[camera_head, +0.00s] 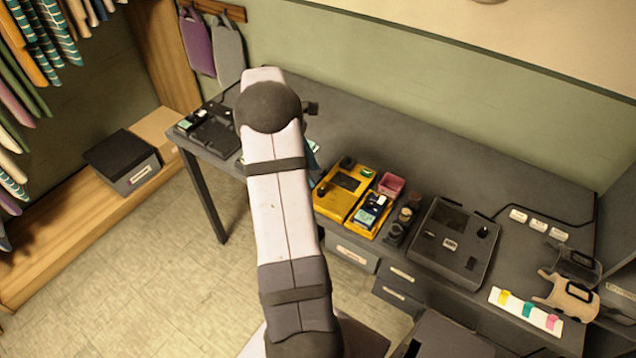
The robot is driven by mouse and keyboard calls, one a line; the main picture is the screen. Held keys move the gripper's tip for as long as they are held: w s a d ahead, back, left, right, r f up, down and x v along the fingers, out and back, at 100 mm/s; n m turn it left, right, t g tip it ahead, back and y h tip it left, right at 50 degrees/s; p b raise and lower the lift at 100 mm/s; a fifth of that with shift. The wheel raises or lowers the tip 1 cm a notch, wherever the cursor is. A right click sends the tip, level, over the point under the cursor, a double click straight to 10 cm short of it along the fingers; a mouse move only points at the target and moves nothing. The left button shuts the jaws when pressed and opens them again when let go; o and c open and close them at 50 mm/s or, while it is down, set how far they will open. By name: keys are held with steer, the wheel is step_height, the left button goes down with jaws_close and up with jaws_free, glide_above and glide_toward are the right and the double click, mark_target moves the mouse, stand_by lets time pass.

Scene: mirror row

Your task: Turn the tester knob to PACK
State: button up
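A dark grey boxy device (452,243) lies on the right half of the desk. It has a recessed dark panel, a small pale label and a round black knob (482,232) near its right edge. A yellow device (343,190) with a dark screen and a black knob (347,163) lies left of it. I cannot tell for sure which is the tester. No PACK marking or knob setting is legible. My arm rises across the middle of the view, left of the yellow device. My gripper is hidden behind the arm, so its fingers do not show.
A yellow tray (370,214) with a handheld unit, a pink bin (391,184) and small dark cups (406,215) stand between the two devices. A white strip with coloured tabs (526,311) lies front right. The desk's back strip (400,145) is clear.

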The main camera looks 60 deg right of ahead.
mark_target(321, 190)
steer(key=shift+p+x, duration=0.7)
steer(key=shift+x, duration=2.4)
jaws_close()
